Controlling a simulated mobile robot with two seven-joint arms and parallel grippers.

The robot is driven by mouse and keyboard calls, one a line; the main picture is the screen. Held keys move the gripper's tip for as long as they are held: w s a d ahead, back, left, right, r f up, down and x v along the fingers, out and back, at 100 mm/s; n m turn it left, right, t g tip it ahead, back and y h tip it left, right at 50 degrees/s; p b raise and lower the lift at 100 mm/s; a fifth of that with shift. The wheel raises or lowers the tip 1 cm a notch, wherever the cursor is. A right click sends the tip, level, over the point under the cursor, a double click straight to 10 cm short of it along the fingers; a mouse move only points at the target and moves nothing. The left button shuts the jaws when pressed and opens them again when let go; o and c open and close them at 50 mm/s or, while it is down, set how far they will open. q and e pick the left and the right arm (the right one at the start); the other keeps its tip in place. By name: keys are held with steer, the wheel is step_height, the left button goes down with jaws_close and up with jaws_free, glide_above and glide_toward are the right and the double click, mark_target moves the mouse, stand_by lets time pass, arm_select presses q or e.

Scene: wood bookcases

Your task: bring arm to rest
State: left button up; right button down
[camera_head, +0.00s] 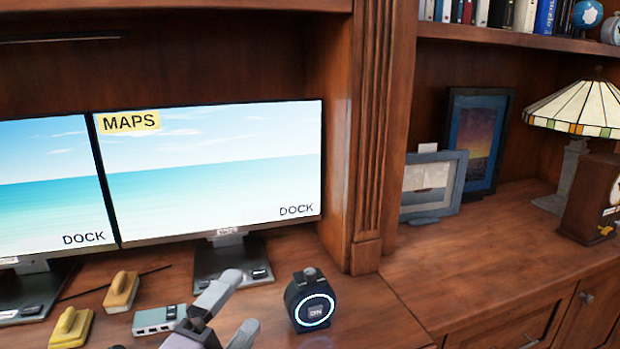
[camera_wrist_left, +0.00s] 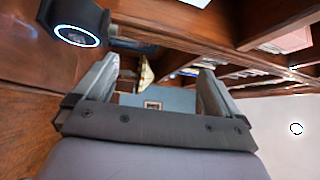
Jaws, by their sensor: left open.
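My left gripper (camera_head: 243,300) is at the bottom middle of the head view, over the wooden desk. Its two grey fingers stand apart with nothing between them. In the left wrist view the open fingers (camera_wrist_left: 157,66) frame only background. A dark round device with a lit ring (camera_head: 312,302) stands on the desk just right of the fingers, apart from them in the head view. The lit device (camera_wrist_left: 76,34) also shows at the upper left of the wrist view. My right gripper is in neither view.
Two monitors stand at the back; the nearer screen (camera_head: 215,165) reads MAPS. Yellow-topped blocks (camera_head: 122,290) and a grey hub (camera_head: 158,319) lie left of my gripper. Picture frames (camera_head: 432,185) and a lamp (camera_head: 582,110) stand on the right counter (camera_head: 470,270), whose front is bare.

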arm_select(q)
steer(key=s+a+f+n+g+y, duration=0.3)
steer(key=s+a+f+n+y, duration=0.15)
steer(key=f+n, duration=0.25)
steer(key=s+a+f+n+g+y, duration=0.3)
steer(key=a+f+n, duration=0.2)
steer(key=f+n, duration=0.15)
steer(key=s+a+f+n+g, duration=0.25)
steer(key=s+f+g, duration=0.2)
steer(key=s, duration=0.35)
steer(key=s+a+f+n+g, duration=0.1)
steer(key=s+f+n+g, duration=0.35)
steer(key=s, duration=0.45)
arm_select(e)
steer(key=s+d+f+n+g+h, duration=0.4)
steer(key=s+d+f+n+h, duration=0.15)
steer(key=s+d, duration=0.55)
arm_select(q)
steer(key=w+d+f+m+t+h+p, duration=0.1)
steer(key=w+d+t+h+p, duration=0.1)
steer(key=w+t+p, duration=0.5)
steer(key=shift+w+d+f+p, duration=0.15)
steer(key=shift+d+f+p, duration=0.1)
steer(key=shift+d+p, duration=0.35)
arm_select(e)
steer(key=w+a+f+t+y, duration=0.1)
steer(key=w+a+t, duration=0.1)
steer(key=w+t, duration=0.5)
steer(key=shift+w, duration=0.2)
